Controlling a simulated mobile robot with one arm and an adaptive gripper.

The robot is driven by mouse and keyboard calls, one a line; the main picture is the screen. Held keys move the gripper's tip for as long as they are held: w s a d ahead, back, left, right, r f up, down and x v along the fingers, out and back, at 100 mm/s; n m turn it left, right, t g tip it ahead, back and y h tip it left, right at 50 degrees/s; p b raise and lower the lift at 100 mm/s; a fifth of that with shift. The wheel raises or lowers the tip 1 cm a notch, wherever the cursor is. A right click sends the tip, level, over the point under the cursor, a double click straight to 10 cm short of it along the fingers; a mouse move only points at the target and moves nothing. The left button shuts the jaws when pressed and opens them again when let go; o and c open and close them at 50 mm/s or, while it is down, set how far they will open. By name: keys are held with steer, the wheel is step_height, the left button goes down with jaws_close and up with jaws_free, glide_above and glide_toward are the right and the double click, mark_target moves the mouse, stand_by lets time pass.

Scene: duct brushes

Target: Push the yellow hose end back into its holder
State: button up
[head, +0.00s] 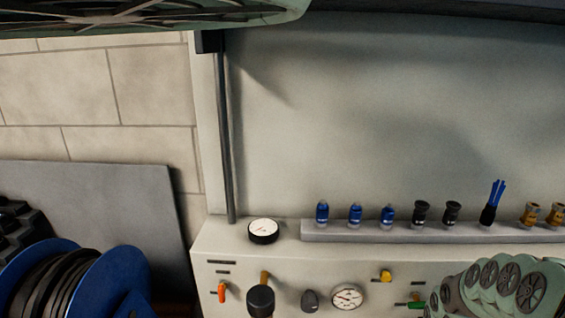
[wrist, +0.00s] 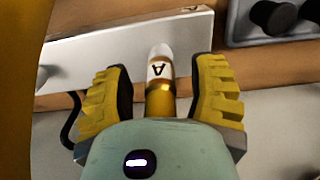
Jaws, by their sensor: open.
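I cannot make out the gripper or this hose end in the head view.
A grey rail (head: 400,234) carries blue, black and brass fittings. Below it, a panel (head: 232,272) holds gauges and knobs. A blue reel (head: 125,280) stands at lower left. In the wrist view, a dark tray (wrist: 240,25) with black knobs is at upper right.

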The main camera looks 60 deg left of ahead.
steer(key=shift+s+f, duration=0.1)
steer(key=shift+s, duration=0.05)
stand_by(0.8)
jaws_close()
stand_by(0.4)
steer(key=shift+r+p, duration=2.5)
steer(key=shift+r, duration=0.55)
steer(key=shift+f, duration=0.1)
